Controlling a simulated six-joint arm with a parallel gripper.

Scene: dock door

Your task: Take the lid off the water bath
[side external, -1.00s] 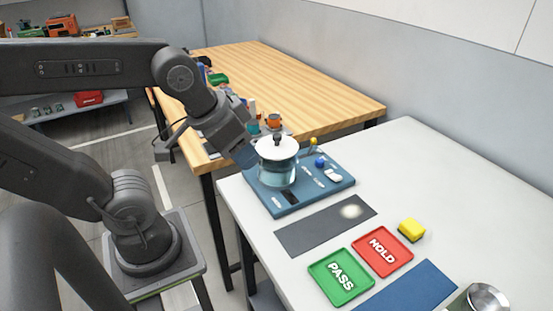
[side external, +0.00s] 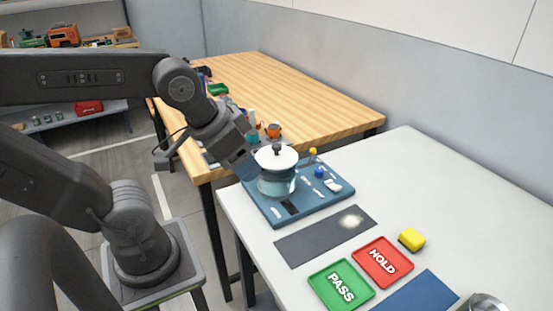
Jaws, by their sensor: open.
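The water bath (side external: 277,184) is a clear round vessel with bluish water, standing on a blue board (side external: 270,214). Its white lid (side external: 276,160) with a dark knob (side external: 277,147) sits on top. My gripper (side external: 252,167) is at the left of the lid, tilted down toward the bath. Its fingertips are hard to make out against the blue board and the vessel. I see nothing held in it, and I cannot tell whether it touches the lid.
On the board are a blue knob (side external: 319,172), white pieces (side external: 332,185) and a yellow-topped item (side external: 313,153). A dark mat (side external: 310,243), green PASS tray (side external: 341,286), red HOLD tray (side external: 383,262) and yellow block (side external: 411,239) lie nearer. The white table (side external: 400,170) is clear at right.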

